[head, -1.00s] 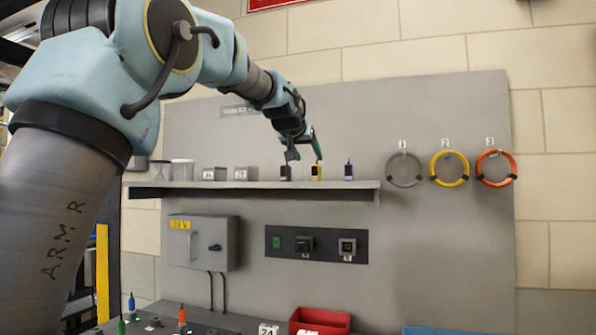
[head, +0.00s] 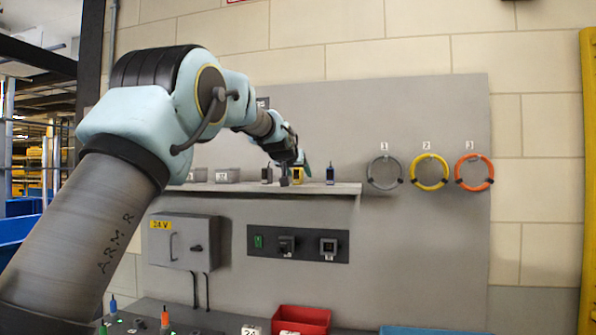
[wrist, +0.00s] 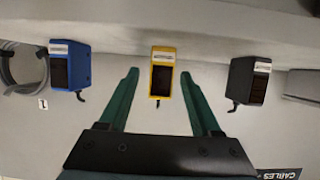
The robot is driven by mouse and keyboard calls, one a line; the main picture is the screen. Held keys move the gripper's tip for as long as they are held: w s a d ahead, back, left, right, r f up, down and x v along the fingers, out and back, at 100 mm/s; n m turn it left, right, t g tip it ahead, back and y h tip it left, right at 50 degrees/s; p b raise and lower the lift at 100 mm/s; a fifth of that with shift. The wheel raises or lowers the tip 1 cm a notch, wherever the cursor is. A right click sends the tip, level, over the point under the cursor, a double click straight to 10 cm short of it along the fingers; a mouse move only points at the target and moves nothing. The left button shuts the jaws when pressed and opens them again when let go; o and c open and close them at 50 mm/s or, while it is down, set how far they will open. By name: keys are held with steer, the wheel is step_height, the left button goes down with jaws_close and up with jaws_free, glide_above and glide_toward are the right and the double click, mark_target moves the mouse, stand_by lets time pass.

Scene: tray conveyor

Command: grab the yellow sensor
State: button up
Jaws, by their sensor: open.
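The yellow sensor (head: 298,175) stands on the wall shelf (head: 335,188), between a black sensor (head: 267,174) and a blue sensor (head: 330,176). In the wrist view the yellow sensor (wrist: 162,74) has a dark face, a white label and a short cable. My gripper (wrist: 160,78) is open, with one green finger on each side of the yellow sensor and gaps on both sides. In the head view my gripper (head: 296,172) partly covers it. The blue sensor (wrist: 70,66) and black sensor (wrist: 247,82) lie outside the fingers.
Grey boxes (head: 228,175) stand farther left on the shelf. Grey, yellow and orange cable rings (head: 429,172) hang on the panel to the right. Below are a switch box (head: 185,242), a socket strip (head: 298,243) and a red bin (head: 302,319).

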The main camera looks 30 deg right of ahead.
jaws_close()
stand_by(0.6)
